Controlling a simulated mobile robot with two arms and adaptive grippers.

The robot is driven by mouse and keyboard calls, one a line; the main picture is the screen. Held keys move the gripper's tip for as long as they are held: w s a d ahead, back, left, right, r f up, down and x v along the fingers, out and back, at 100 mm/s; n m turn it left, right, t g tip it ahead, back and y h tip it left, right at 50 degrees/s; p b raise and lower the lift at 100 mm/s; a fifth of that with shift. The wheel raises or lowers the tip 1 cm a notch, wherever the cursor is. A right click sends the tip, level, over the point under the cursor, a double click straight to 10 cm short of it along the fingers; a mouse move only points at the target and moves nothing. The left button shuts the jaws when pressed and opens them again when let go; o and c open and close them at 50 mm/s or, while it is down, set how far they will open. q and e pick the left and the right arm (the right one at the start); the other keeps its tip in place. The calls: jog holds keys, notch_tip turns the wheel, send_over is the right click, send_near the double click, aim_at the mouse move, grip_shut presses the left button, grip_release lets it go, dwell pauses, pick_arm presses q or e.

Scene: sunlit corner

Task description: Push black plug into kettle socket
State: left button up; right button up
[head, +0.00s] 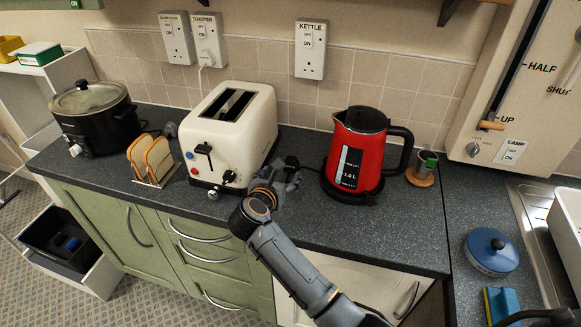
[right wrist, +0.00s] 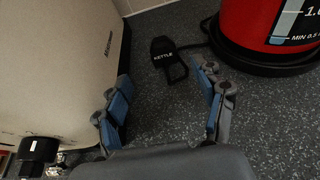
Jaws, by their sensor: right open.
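The black plug (right wrist: 165,58), marked KETTLE, lies on the dark speckled worktop between the toaster and the red kettle in the right wrist view. In the head view my gripper makes it hard to make out. The kettle socket (head: 310,52) is a white wall plate marked KETTLE, with empty holes low on its face, on the wall above the worktop. My right gripper (right wrist: 163,92) is open and empty, with its fingers just short of the plug. It also shows in the head view (head: 286,174), low beside the toaster. My left gripper is out of view.
The cream toaster (head: 235,135) stands left of my right gripper, the red kettle (head: 360,150) on its black base to the right. A toast rack (head: 152,160) and black slow cooker (head: 95,118) stand further left. A blue-lidded pot (head: 491,250) is at right.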

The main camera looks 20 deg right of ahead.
aim_at(289, 167)
jog(key=shift+s+f, duration=0.1)
jog(key=shift+f, duration=0.25)
jog(key=b+x, duration=0.1)
jog(key=x, duration=0.1)
jog(key=b+x, duration=0.2)
jog(key=x, duration=0.1)
jog(key=b+x, duration=0.2)
jog(key=shift+d+f, duration=0.15)
jog(key=shift+f, duration=0.25)
jog(key=shift+b+x, duration=0.35)
jog(key=shift+x, duration=0.45)
jog(key=shift+r, duration=0.15)
